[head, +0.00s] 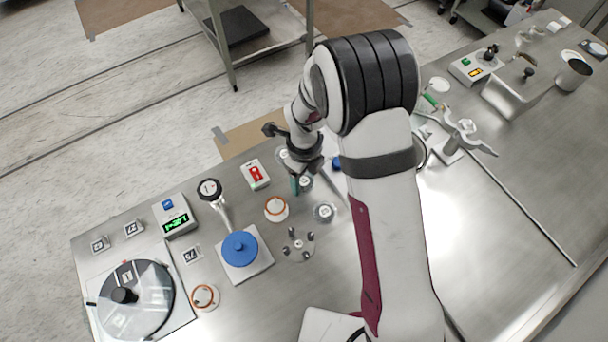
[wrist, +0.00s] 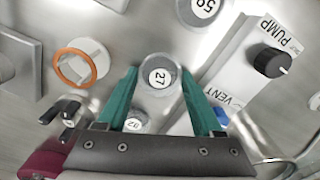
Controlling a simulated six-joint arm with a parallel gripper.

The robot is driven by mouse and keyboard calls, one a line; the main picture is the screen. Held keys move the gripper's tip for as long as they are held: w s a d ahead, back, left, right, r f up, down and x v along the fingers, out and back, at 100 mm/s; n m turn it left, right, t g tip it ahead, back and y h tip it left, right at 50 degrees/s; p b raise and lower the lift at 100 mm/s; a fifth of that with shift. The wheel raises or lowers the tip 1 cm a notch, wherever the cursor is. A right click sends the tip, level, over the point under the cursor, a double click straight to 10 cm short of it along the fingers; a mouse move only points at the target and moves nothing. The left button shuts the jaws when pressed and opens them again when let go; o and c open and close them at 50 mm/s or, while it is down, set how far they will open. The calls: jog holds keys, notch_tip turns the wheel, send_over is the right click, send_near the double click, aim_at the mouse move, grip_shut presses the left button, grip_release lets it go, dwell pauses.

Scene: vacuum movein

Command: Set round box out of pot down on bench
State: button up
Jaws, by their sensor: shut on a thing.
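My gripper (wrist: 159,75) has teal fingers on either side of a small clear round box marked 27 (wrist: 160,77), and is shut on it. In the head view my gripper (head: 298,186) points down low over the middle of the bench (head: 375,240), with the round box (head: 306,182) at its fingertips. I cannot tell whether the box touches the bench. A round pot with a clear lid and black knob (head: 124,295) stands at the front left; its contents are hard to make out.
Other round boxes stand close by, one marked 59 (wrist: 198,9) and one marked 92 (wrist: 137,122). An orange ring piece (wrist: 75,68) and a PUMP/VENT panel (wrist: 232,72) flank the gripper. A blue-knobbed plate (head: 240,249) and a small pronged stand (head: 298,245) are in front.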

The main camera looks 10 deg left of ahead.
aim_at(304, 181)
jog(key=o, duration=1.3)
notch_tip(304, 181, up, 12)
jog(key=s+d+r+n, duration=0.7)
jog(key=d+r, duration=0.1)
jog(key=d, duration=0.2)
jog(key=s+d+n, duration=0.2)
jog(key=s+n, duration=0.1)
jog(key=s, duration=0.1)
jog(key=s+d+r+n+y, duration=0.1)
jog(key=s+n, duration=0.2)
jog(key=s, duration=0.2)
jog(key=s+d+n, duration=0.2)
jog(key=s+n, duration=0.2)
jog(key=s, duration=0.1)
jog(key=shift+d+r+y, duration=0.2)
jog(key=shift+d+y, duration=0.15)
jog(key=shift+y, duration=0.05)
